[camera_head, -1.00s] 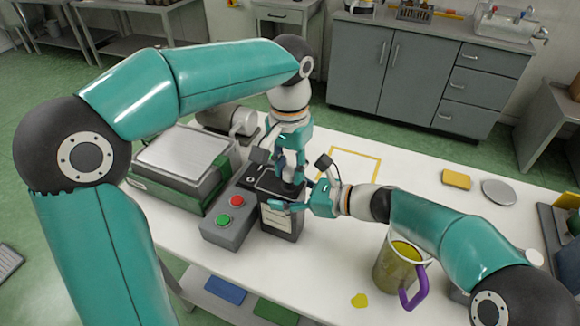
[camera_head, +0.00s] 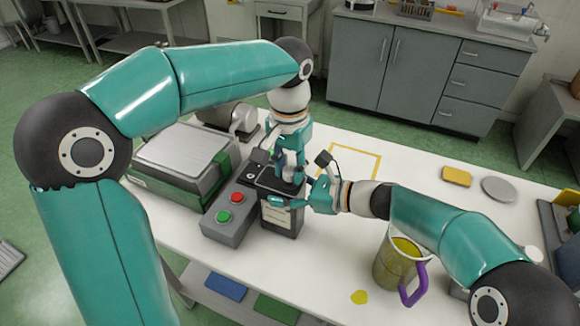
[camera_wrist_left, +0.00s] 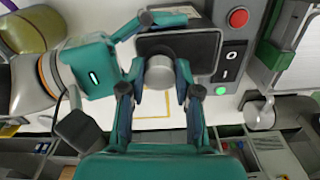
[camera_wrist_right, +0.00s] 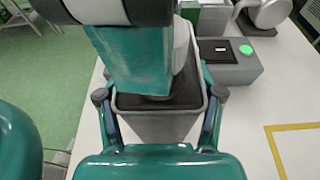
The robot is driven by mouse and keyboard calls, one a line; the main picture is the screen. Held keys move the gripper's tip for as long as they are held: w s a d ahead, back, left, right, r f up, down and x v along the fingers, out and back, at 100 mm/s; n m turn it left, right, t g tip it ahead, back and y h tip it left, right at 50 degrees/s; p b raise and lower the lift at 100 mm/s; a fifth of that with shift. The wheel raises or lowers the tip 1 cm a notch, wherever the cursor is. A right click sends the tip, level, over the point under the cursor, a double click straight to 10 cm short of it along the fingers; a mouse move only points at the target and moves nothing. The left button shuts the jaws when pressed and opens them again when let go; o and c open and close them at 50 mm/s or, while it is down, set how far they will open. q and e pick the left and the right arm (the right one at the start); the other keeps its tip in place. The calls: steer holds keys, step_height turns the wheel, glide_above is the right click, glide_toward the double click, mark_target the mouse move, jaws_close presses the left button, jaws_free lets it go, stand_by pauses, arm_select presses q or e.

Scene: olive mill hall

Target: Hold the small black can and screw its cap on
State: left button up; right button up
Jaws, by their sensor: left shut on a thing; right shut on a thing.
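The small black can (camera_head: 281,219) stands upright on the white table with a pale label on its front. My right gripper (camera_head: 291,198) is shut on the can's body from the right. In the right wrist view its fingers (camera_wrist_right: 160,112) lie on either side of the can (camera_wrist_right: 155,128). My left gripper (camera_head: 290,180) points down over the can's top. In the left wrist view its fingers (camera_wrist_left: 160,88) are shut on a round grey cap (camera_wrist_left: 160,70) at the can's top (camera_wrist_left: 203,45). I cannot tell how far the cap is threaded.
A control box (camera_head: 228,215) with red and green buttons stands close left of the can, beside a scale (camera_head: 178,160). An oil jug (camera_head: 393,268) with a purple handle stands at the right. A yellow sponge (camera_head: 457,177) and grey disc (camera_head: 498,189) lie farther back.

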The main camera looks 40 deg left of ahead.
arm_select(q)
steer(key=shift+f, duration=0.5)
stand_by(1.2)
steer(key=o, duration=0.8)
steer(key=shift+c, duration=0.4)
steer(key=shift+c, duration=0.7)
